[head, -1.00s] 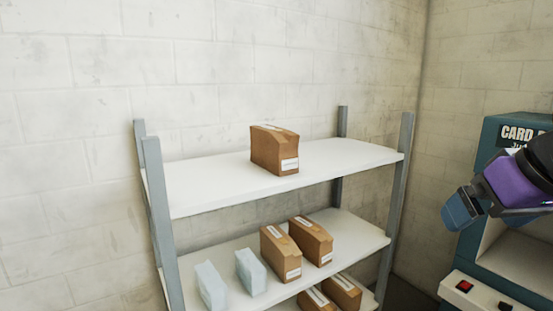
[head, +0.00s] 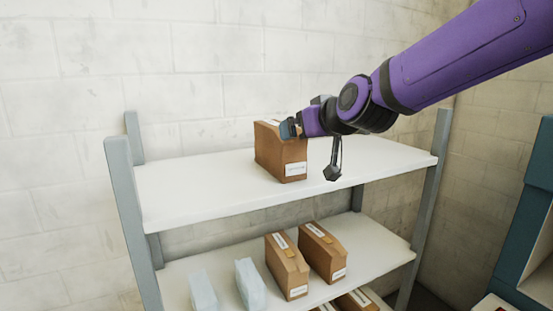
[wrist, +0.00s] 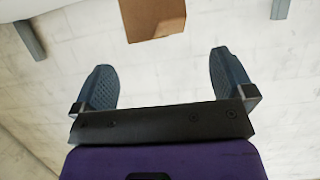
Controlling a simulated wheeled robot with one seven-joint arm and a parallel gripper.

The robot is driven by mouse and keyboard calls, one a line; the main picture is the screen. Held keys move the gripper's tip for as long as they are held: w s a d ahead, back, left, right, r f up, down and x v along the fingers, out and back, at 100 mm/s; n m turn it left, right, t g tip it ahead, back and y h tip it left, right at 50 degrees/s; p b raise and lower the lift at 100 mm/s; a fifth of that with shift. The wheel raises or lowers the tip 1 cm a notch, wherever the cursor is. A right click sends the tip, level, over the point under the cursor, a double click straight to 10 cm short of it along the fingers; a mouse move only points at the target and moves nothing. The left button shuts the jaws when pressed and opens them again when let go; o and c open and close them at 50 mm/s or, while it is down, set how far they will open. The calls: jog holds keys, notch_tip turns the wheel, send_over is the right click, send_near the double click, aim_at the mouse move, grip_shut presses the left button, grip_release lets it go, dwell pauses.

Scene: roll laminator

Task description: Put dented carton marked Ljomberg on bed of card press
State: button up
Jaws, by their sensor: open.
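A brown carton (head: 277,158) stands alone on the white top shelf, with a white label low on its right face. The print is too small to read; its top looked sunken earlier. My gripper (head: 289,129) is in front of the carton's upper part in the head view and hides some of it. In the wrist view my gripper (wrist: 163,82) is open, with nothing between its fingers, and the carton (wrist: 152,18) lies beyond the fingertips at the top edge. The teal card press (head: 526,225) shows only partly at the right edge; its bed is mostly out of view.
The top shelf (head: 200,190) is otherwise bare. The shelf below holds two brown cartons (head: 288,268) and two pale blue packs (head: 250,282); more cartons show lower down. Grey posts (head: 427,200) stand at the rack's corners, and a block wall is behind.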

jog(key=shift+x, duration=4.6)
jog(key=shift+d, duration=0.2)
jog(key=c, duration=1.2)
jog(key=shift+r, duration=0.1)
